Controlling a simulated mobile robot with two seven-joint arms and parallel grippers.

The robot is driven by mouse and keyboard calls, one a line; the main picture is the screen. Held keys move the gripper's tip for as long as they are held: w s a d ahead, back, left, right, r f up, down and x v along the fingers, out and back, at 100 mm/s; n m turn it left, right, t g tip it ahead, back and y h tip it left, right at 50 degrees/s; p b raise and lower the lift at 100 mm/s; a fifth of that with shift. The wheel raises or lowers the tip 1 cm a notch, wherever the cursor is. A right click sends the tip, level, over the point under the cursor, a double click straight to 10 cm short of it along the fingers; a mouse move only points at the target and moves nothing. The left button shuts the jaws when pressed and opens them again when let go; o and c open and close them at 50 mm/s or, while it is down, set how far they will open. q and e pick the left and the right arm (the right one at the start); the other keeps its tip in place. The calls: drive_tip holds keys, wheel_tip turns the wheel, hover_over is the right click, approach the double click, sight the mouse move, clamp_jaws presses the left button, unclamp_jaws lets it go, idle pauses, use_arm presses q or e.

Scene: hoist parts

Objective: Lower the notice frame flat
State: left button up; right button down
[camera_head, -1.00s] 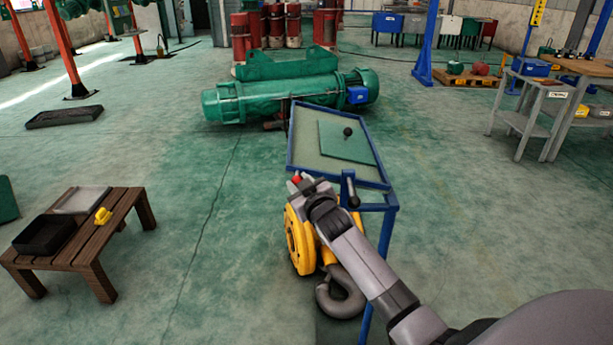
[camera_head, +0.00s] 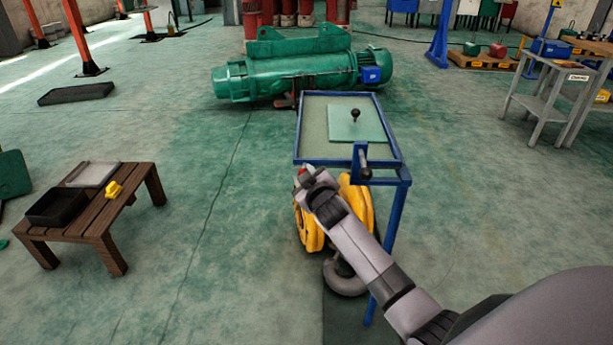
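The notice frame (camera_head: 299,128) is a blue-rimmed panel on blue legs in the middle of the head view. A pale green plate (camera_head: 345,130) with a black ball knob (camera_head: 355,115) sits on it. A blue bracket with a black-knobbed lever (camera_head: 364,165) is at its near edge. The panel's exact tilt is hard to tell. My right arm comes in from the lower right. Its gripper (camera_head: 305,176) is just below the frame's near left corner, apparently apart from the lever; its fingers are too small to read. My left gripper is not in view.
A yellow hook block (camera_head: 356,200) hangs or stands behind my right arm, under the frame. A green hoist (camera_head: 300,75) lies beyond. A low wooden table (camera_head: 125,195) with trays is at left, a grey cart (camera_head: 535,110) at right. Floor between is clear.

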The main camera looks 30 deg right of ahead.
drive_tip(key=shift+s+a+f, duration=0.1)
drive_tip(key=shift+f, duration=0.4)
drive_tip(key=c, duration=1)
unclamp_jaws()
drive_tip(key=shift+o, duration=1)
drive_tip(key=shift+r, duration=0.1)
drive_tip(key=shift+r, duration=0.1)
drive_tip(key=p+v, duration=0.1)
drive_tip(key=v, duration=0.6)
